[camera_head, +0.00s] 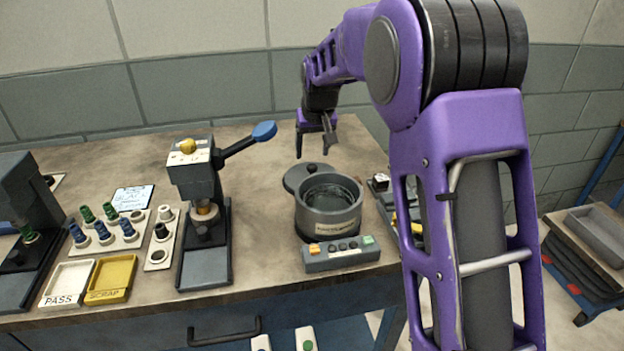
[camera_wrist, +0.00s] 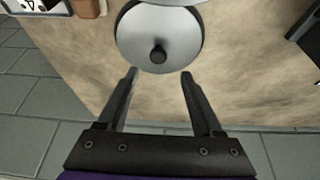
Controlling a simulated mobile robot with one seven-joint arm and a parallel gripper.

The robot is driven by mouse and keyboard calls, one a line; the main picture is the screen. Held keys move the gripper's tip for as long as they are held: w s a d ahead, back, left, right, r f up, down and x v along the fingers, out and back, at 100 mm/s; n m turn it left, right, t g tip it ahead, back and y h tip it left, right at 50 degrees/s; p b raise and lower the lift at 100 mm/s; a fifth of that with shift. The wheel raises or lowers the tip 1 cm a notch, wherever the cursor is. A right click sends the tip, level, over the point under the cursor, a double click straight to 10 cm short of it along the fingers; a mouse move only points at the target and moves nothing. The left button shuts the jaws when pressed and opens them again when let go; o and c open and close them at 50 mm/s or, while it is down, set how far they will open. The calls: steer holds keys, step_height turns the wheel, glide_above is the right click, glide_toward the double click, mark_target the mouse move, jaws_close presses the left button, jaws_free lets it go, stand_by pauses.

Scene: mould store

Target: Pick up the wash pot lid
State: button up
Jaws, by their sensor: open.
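The wash pot lid (camera_head: 298,178) is a round grey disc with a black knob. It lies at the back left of the grey wash pot (camera_head: 329,218); I cannot tell whether it rests on the pot's rim or on the bench. In the wrist view the lid (camera_wrist: 178,38) is at the top centre, with its black knob (camera_wrist: 158,54) towards me. My gripper (camera_head: 314,143) is above and behind the lid in the head view. In the wrist view its two fingers (camera_wrist: 160,74) are apart and empty, with the knob just beyond their tips.
A control box (camera_head: 341,254) stands in front of the pot. A press with a blue-tipped lever (camera_head: 264,131) stands to the left. Further left are a yellow scrap tray (camera_head: 110,279), a pass tray (camera_head: 67,284) and a peg rack. The bench (camera_head: 262,225) between press and pot is clear.

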mark_target(312, 166)
steer(key=x, duration=0.3)
steer(key=b+x, duration=0.1)
steer(key=x, duration=0.1)
steer(key=shift+s+d+f, duration=0.15)
steer(key=shift+d+f, duration=0.1)
steer(key=shift+f, duration=0.25)
steer(key=shift+r, duration=0.1)
jaws_close()
